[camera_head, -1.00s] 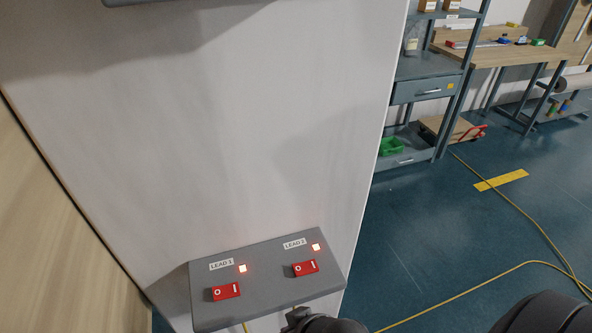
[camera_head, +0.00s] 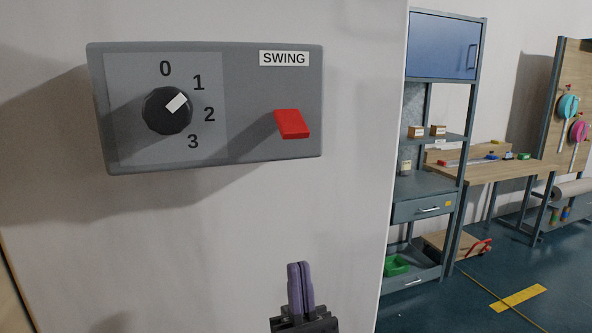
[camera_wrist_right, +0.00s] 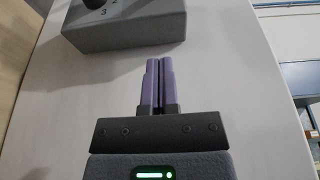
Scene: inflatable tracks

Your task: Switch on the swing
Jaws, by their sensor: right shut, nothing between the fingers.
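The grey control box labelled SWING (camera_head: 284,58) is mounted on a white panel. A black round dial (camera_head: 160,118) on its left has a white pointer towards the 1, among the marks 0, 1, 2 and 3. A red rocker switch (camera_head: 291,124) sits under the SWING label. My right gripper (camera_head: 300,266) points up below the box, with its purple fingers shut and empty, apart from the box. In the right wrist view, the fingers (camera_wrist_right: 158,62) show in front of the underside of the box (camera_wrist_right: 130,32). My left gripper is not in view.
The white panel (camera_head: 230,230) ends at a right edge. Beyond it are a shelf unit with a blue cabinet (camera_head: 442,45), a workbench (camera_head: 500,170) and blue floor with a yellow marking (camera_head: 518,298). The space between gripper and box is clear.

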